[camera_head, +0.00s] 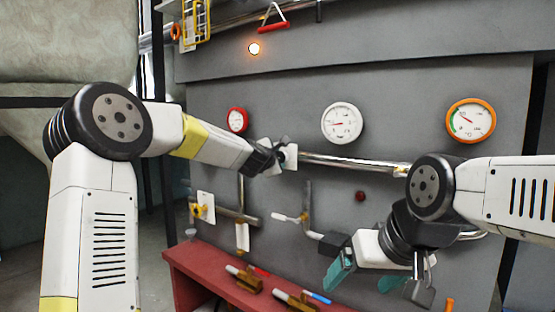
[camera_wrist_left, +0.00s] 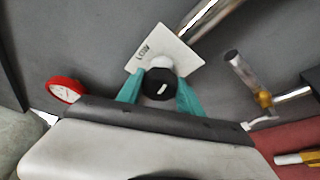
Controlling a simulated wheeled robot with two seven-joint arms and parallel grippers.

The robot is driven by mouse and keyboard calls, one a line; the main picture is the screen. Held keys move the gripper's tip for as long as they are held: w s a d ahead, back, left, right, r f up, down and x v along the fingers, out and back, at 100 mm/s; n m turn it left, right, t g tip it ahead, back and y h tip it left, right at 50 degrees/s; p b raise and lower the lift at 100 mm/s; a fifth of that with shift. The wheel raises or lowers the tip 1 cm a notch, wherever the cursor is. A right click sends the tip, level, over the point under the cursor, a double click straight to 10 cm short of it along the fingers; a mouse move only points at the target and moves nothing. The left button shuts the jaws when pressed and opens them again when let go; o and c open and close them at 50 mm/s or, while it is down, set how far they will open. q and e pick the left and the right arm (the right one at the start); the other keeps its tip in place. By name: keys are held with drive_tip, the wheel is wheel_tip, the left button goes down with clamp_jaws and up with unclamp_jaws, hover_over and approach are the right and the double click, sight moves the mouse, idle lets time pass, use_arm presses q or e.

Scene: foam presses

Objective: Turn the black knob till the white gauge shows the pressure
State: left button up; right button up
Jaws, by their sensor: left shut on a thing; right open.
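The black knob (camera_wrist_left: 158,86) sits between the teal fingers of my left gripper (camera_wrist_left: 159,92) in the left wrist view, which are shut on it. A white line marks its face. Behind it is a white plate (camera_wrist_left: 183,50) with lettering. In the head view my left gripper (camera_head: 274,157) reaches the panel at the left end of a metal pipe and mostly hides the knob. The white gauge (camera_head: 342,123) is above and to the right; its needle points left, its numbers too small to read. My right gripper (camera_head: 366,279) is open and empty, low in front of the panel.
A red gauge (camera_head: 237,120) and an orange gauge (camera_head: 470,120) flank the white one. Pipes with a white-handled lever (camera_head: 287,217) and a yellow valve (camera_head: 197,210) are below. A red bench (camera_head: 200,262) holds several tools. A lamp (camera_head: 254,48) glows above.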

use_arm(q)
drive_tip(key=m+t, duration=0.1)
drive_tip(key=m, duration=0.2)
drive_tip(key=shift+f, duration=0.15)
drive_tip(key=m+t, duration=0.1)
drive_tip(key=m, duration=0.2)
drive_tip(key=shift+t, duration=0.4)
drive_tip(key=m, duration=0.2)
drive_tip(key=m+t+h, duration=0.1)
drive_tip(key=m, duration=0.2)
drive_tip(key=shift+f+h, duration=0.1)
drive_tip(key=shift+h, duration=0.2)
drive_tip(key=shift+m+t+h, duration=0.4)
drive_tip(key=shift+m+h, duration=0.2)
drive_tip(key=shift+m, duration=1.3)
drive_tip(key=shift+a, duration=0.1)
drive_tip(key=o, duration=1.4)
